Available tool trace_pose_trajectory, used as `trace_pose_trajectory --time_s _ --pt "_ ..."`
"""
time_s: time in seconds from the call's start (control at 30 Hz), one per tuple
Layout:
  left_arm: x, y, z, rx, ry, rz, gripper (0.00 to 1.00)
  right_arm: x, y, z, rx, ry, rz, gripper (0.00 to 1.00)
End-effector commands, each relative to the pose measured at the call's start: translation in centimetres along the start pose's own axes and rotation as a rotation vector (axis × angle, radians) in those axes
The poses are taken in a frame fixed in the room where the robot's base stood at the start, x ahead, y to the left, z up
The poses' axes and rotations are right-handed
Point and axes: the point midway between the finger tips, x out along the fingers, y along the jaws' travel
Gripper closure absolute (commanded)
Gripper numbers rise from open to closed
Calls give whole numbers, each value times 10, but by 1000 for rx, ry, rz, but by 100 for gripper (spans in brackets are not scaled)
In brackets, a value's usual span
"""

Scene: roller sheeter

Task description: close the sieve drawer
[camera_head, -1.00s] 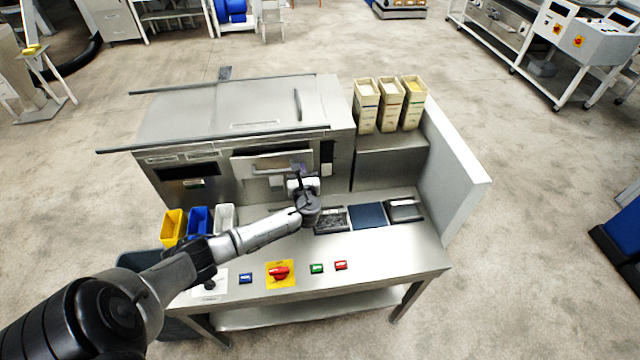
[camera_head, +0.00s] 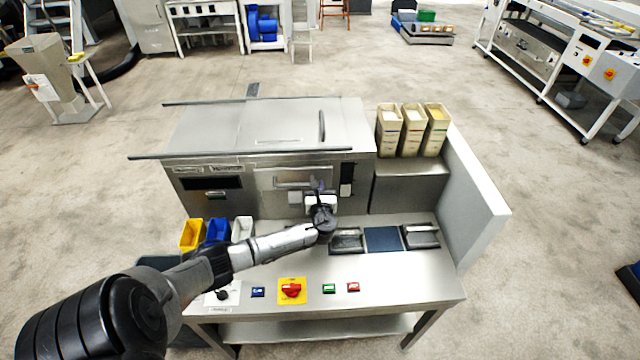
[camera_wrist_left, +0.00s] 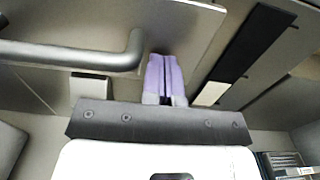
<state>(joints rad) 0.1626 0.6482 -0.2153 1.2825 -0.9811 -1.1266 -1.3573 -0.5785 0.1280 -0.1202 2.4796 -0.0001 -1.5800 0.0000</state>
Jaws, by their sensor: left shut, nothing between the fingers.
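The sieve drawer's front (camera_head: 265,184) is a steel panel with a bar handle (camera_head: 293,184), set in the face of the steel sheeter (camera_head: 250,140). It looks about level with that face; I cannot tell if a small gap is left. My left gripper (camera_head: 318,186) is at the right part of the drawer front, just right of the handle. In the left wrist view its purple fingers (camera_wrist_left: 166,78) are shut together and empty, pointing at the panel. The handle (camera_wrist_left: 75,52) runs beside them on the left, not between them. Whether the fingertips touch the panel is unclear. My right gripper is out of view.
Yellow, blue and white bins (camera_head: 217,231) stand left of my forearm. Dark trays (camera_head: 383,239) lie on the worktop to the right. Three beige containers (camera_head: 413,130) stand on the right shelf.

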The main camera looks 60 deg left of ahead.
Motion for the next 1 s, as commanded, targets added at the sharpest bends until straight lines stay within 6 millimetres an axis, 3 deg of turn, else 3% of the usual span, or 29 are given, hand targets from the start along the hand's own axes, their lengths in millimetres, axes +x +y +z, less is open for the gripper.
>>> trace_pose_trajectory --time_s 0.13,0.5,0.7,1.0 --pt "-24 -5 4 -2 3 -10 100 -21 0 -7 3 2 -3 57" --pt "-94 -5 1 -4 -1 -11 100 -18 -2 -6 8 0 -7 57" --pt "-113 -5 1 -4 -3 -10 100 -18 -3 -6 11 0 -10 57" --pt "-121 -5 1 -4 -4 -9 100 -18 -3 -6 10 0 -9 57"
